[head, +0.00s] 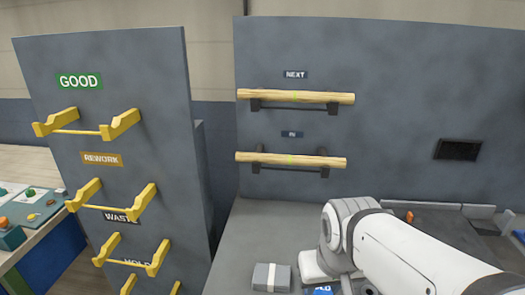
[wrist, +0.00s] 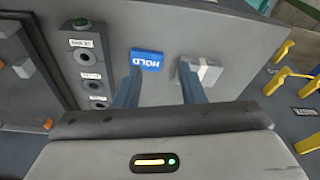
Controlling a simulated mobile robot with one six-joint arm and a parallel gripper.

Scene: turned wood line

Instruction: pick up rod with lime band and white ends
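Two pale wooden rods lie level on dark brackets on the grey panel in the head view. The upper rod (head: 270,95) is under the NEXT label and the lower rod (head: 265,157) is under the IN label. Both show a faint lime mark near the middle; white ends cannot be made out on either. My gripper (wrist: 160,78) shows in the wrist view with its two fingers apart and nothing between them. It points down at the surface with the HOLD block, away from both rods. In the head view my arm hides most of it, at the lower right.
A blue HOLD block (wrist: 147,59) and a grey box with a light band (head: 271,278) stand near my gripper. Yellow hook racks (head: 100,200) marked GOOD, REWORK and WASTE are on the left panel. The panel front between rods and arm is clear.

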